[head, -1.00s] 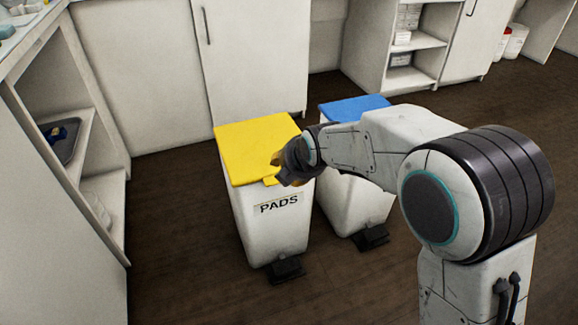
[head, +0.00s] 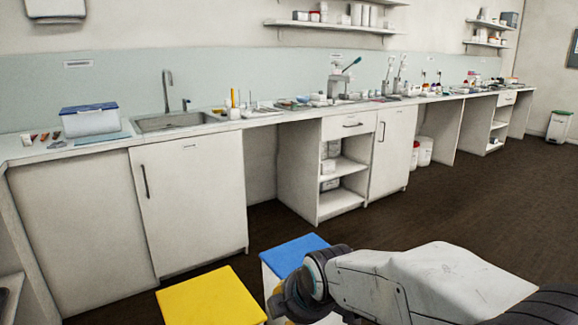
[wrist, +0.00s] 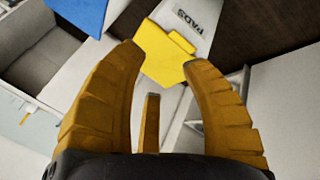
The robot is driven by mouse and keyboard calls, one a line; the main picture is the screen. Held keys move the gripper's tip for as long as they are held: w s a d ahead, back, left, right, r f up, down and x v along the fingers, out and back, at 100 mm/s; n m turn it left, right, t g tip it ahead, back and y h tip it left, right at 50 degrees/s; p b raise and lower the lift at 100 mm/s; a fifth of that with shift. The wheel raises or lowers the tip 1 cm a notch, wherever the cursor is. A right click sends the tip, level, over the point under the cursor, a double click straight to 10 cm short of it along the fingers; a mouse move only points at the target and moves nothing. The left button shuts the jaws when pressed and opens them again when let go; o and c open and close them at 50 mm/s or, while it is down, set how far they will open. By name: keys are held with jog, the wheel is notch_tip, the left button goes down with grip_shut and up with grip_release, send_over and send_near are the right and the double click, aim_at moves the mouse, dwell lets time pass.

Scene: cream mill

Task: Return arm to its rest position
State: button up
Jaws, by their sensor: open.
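My gripper (wrist: 165,55) is open in the wrist view, its orange fingers apart with nothing between them. In the head view only its dark wrist end and a bit of orange show at the bottom edge, beside the bins. The yellow-lidded bin (head: 212,298) stands at the bottom of the head view, with its lid closed. The wrist view shows its yellow lid (wrist: 160,52) and the PADS label beyond the fingertips. The blue-lidded bin (head: 293,250) stands just right of it, partly hidden by my arm; its blue lid (wrist: 80,12) is also in the wrist view.
A long counter (head: 262,122) with a sink (head: 180,122), a blue-lidded box (head: 92,120) and lab items runs along the wall. White cabinets (head: 190,205) stand below it. The dark floor (head: 440,205) to the right is clear. A small bin (head: 558,126) stands far right.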

jog(key=s+d+r+m+g+h+p, duration=0.1)
jog(key=s+d+r+m+p, duration=0.7)
jog(key=s+r+p, duration=0.3)
jog(key=s+d+r+m+g+h+p, duration=0.1)
jog(key=s+d+r+m+p, duration=0.7)
jog(key=s+r+p, duration=0.3)
jog(key=shift+d+r+m+h+p, duration=0.4)
jog(key=shift+r+p, duration=0.3)
jog(key=shift+r, duration=0.6)
jog(key=shift+s+d, duration=0.1)
